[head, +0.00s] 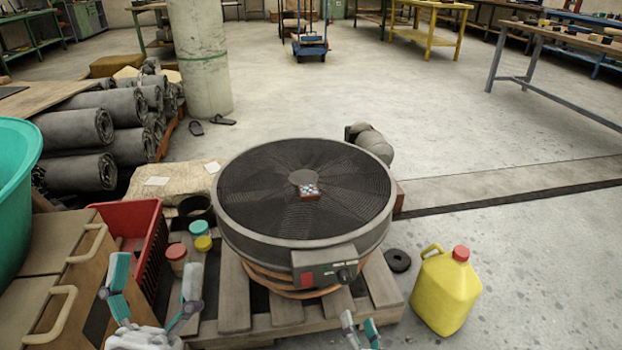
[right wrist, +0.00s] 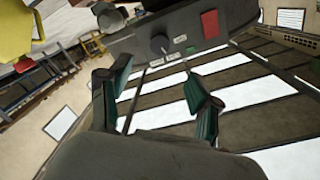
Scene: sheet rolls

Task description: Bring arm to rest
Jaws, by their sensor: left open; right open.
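My left gripper (head: 155,284) is at the bottom left in the head view, its two teal-padded fingers spread wide with nothing between them. It is in front of the red crate and the jars. My right gripper (head: 360,328) shows only its fingertips at the bottom edge, right of centre, below the control box of the round machine (head: 240,215). In the right wrist view my right gripper (right wrist: 158,88) has its fingers apart and empty. The machine's control box (right wrist: 185,38), with a black knob and red switch, is beyond the fingertips.
The machine stands on a wooden pallet (head: 234,300). A small patterned block (head: 309,190) lies on its mesh top. A red crate (head: 150,250) and lidded jars (head: 203,243) are at left. A yellow jug (head: 443,292) stands at right. Open floor (head: 440,110) lies behind.

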